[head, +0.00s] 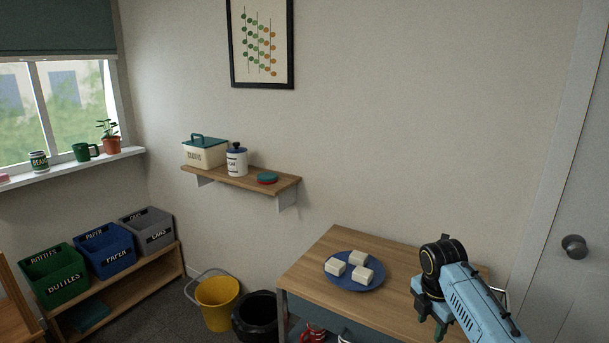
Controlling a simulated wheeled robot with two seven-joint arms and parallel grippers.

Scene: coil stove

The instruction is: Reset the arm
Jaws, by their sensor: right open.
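My right arm, light blue with a dark wrist joint, comes in from the lower right of the head view. My right gripper (430,322) hangs over the right part of a small wooden table (315,270). It is open, and nothing shows between its fingers. It is to the right of a blue plate (358,287) and apart from it. My left gripper is not in the head view.
A yellow bucket (218,301) and a black bin (256,316) stand on the floor left of the table. Green, blue (107,254) and grey sorting boxes sit on a low bench. A wall shelf (232,181) holds a tin and a jar. A white door (570,220) is at right.

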